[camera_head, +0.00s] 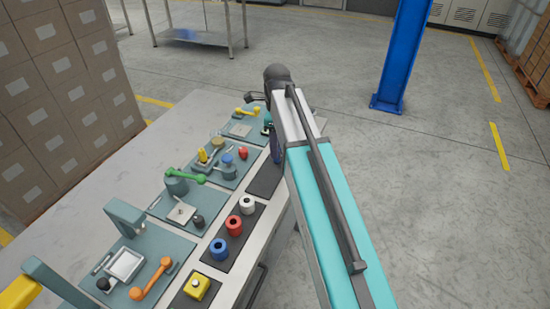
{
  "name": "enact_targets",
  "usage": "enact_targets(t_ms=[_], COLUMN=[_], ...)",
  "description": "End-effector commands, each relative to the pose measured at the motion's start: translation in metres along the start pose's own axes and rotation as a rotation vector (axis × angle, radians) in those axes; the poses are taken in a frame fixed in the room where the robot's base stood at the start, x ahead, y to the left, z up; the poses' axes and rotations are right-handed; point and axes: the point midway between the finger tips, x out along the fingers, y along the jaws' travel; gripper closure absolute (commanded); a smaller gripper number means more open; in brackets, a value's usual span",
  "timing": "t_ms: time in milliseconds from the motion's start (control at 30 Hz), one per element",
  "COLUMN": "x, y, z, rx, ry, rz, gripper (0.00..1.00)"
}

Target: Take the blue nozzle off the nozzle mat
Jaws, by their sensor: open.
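The blue nozzle (219,249) stands upright on the dark nozzle mat (238,257) near the front edge of the bench. The red nozzle (234,225) and the white nozzle (247,204) stand in a row with it, farther back on the mat. My gripper (250,97) appears as small dark parts at the far end of my arm, left of the dark wrist. It is open and well beyond the mat, apart from the nozzles. My arm partly hides the wrist parts below it.
Teal stations with green (185,174) and orange (150,279) levers line the bench behind the mat. A yellow block (196,287) sits in front. Stacked cartons (65,90) stand left. A blue post (403,55) rises from the open floor right.

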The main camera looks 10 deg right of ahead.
Motion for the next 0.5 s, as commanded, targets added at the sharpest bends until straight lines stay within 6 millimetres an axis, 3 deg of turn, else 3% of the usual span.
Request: enact_targets(t_ms=[267,500], x=[0.008,0.028], y=[-0.002,-0.005], z=[-0.001,-0.001], rx=[0.001,0.001], ry=[0.001,0.001], rz=[0.002,0.001], gripper=[0.57,0.57])
